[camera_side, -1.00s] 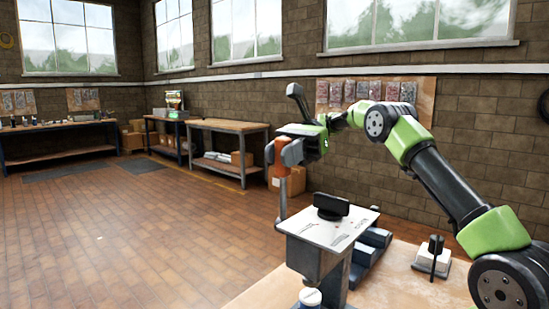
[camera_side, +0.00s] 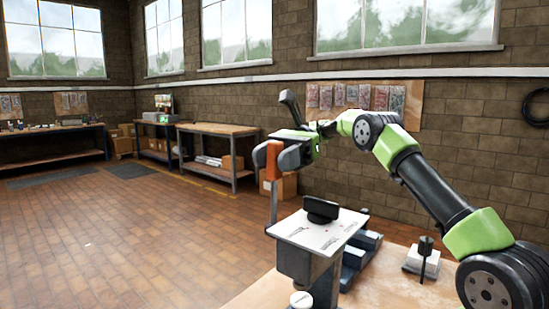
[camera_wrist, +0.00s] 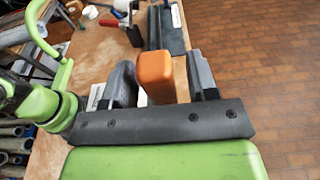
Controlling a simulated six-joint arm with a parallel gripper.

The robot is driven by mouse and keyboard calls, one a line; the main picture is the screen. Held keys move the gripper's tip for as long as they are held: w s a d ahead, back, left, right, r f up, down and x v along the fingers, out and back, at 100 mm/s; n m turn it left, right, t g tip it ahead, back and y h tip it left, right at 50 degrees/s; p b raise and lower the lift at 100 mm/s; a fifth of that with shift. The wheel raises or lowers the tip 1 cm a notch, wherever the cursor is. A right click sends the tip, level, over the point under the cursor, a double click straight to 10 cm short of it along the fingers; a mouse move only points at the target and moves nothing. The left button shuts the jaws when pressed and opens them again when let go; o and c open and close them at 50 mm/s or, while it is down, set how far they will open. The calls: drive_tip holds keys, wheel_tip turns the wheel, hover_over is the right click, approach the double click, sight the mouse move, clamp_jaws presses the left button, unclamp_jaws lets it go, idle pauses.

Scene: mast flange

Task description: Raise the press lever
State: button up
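The press lever is a thin grey rod with an orange handle (camera_side: 269,166); it stands nearly upright at the left side of the press (camera_side: 308,232). My gripper (camera_side: 288,157) is at the handle's upper part in the side view. In the wrist view the orange handle (camera_wrist: 156,75) is between the two dark fingers of my gripper (camera_wrist: 160,82). A gap shows on the handle's right side; the left finger is close to it, and I cannot tell if it touches. The fingers are open around the handle.
A small white-based fixture with a black post (camera_side: 424,259) stands to the right.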

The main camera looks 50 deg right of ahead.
drive_tip(key=shift+a, duration=0.1)
drive_tip(key=shift+a+r+h, duration=0.1)
drive_tip(key=shift+a+h, duration=0.3)
drive_tip(key=shift+a, duration=0.05)
drive_tip(key=a+f+h, duration=0.7)
drive_tip(key=a+h, duration=0.4)
drive_tip(key=a, duration=0.1)
drive_tip(key=shift+s+d+r+n, duration=1.15)
drive_tip(key=shift+d+r, duration=0.85)
drive_tip(key=shift+r, duration=3.55)
drive_tip(key=s+f+n+t+h, duration=0.1)
drive_tip(key=s+f+n+t, duration=0.1)
drive_tip(key=s+n, duration=0.4)
drive_tip(key=s+f+n+t+h, duration=0.1)
drive_tip(key=s+f+n+t, duration=0.2)
drive_tip(key=s, duration=1)
drive_tip(key=shift+s+n+t, duration=0.25)
drive_tip(key=shift+n+t, duration=0.85)
drive_tip(key=shift+n, duration=0.25)
